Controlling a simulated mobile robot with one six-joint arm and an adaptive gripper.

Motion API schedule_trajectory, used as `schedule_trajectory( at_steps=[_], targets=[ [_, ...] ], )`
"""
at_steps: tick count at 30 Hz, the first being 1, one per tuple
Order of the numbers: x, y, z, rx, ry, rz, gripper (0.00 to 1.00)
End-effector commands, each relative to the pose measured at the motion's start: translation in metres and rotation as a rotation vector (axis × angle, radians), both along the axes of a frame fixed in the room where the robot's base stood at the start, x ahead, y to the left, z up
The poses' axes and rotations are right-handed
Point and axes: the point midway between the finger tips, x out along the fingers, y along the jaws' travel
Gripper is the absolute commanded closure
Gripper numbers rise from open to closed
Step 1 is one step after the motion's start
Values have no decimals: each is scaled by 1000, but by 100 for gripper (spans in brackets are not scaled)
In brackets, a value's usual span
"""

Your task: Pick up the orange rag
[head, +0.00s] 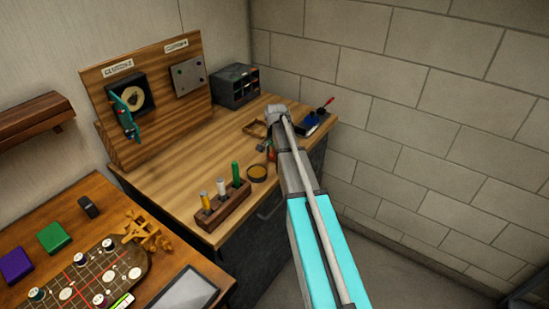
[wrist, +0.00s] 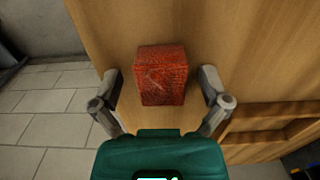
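The orange rag (wrist: 161,76) shows in the wrist view as a red-orange, woven-looking folded block on the wooden worktop. My gripper (wrist: 160,84) is open, with one finger on each side of the rag and a visible gap on both sides. The fingers do not appear to touch it. How high they are above the worktop is hard to tell. In the head view, only a small orange-red patch of the rag (head: 271,154) shows beside my arm, which hides most of that spot.
A wooden frame or tray (wrist: 270,130) lies right of my gripper in the wrist view. A block wall (head: 420,120) is on the right.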

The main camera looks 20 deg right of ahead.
Motion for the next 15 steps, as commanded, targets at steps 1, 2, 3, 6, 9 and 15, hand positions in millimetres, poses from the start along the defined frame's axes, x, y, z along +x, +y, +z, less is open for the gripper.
schedule_trajectory(
  at_steps=[1,2,3,6,9,15],
  targets=[
    [0,0,0,0,0,0,20],
    [0,0,0,0,0,0,25],
    [0,0,0,0,0,0,33],
    [0,0,0,0,0,0,51],
    [0,0,0,0,0,0,70],
    [0,0,0,0,0,0,87]
  ],
)
